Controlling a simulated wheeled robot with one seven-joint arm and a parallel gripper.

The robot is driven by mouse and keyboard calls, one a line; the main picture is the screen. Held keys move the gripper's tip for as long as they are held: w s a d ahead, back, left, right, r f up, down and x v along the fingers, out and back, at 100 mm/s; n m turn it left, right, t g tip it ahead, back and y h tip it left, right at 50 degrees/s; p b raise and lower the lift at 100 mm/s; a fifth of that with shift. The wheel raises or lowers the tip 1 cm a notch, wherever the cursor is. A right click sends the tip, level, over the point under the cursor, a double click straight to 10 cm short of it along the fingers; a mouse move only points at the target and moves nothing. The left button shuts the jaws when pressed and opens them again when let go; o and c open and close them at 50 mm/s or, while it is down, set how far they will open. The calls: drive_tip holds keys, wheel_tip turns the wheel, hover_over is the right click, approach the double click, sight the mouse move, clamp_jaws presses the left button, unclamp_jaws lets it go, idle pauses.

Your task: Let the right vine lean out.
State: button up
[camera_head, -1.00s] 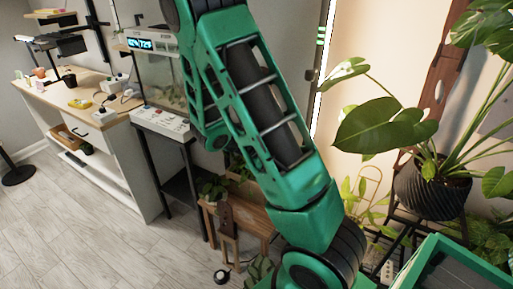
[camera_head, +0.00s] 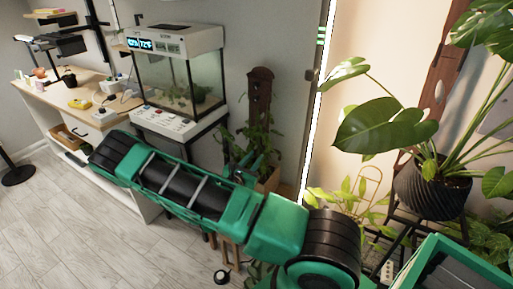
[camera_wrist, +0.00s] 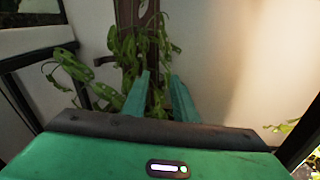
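A dark brown upright post (camera_head: 259,95) stands by the wall in the head view, with a leafy vine (camera_head: 262,136) around its lower half. In the wrist view the post (camera_wrist: 128,18) has a short brown arm sticking out at its left. Vine leaves show right of the post (camera_wrist: 157,42), and other leafy stems (camera_wrist: 75,68) hang out to the left. Which strand is the right vine is hard to tell. My gripper (camera_wrist: 160,90) is open, its two green fingers pointing at the lower post and foliage. Nothing is clearly held; contact cannot be told.
A glass tank (camera_head: 185,80) on a dark stand is left of the post. A wooden planter (camera_head: 270,182) is at its foot. A large-leaved plant in a black pot (camera_head: 432,188) stands on the right. A workbench (camera_head: 85,95) is far left.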

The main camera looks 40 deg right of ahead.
sight(259, 149)
drive_tip(key=w+d+f+n+t, duration=0.1)
drive_tip(key=w+d+n+t, duration=0.1)
drive_tip(key=w+d, duration=0.5)
drive_tip(key=shift+d+f+n+y, duration=0.15)
drive_tip(key=shift+d+n+y, duration=0.15)
drive_tip(key=shift+d+n, duration=0.15)
clamp_jaws()
drive_tip(key=shift+w+a, duration=0.15)
idle(1.4)
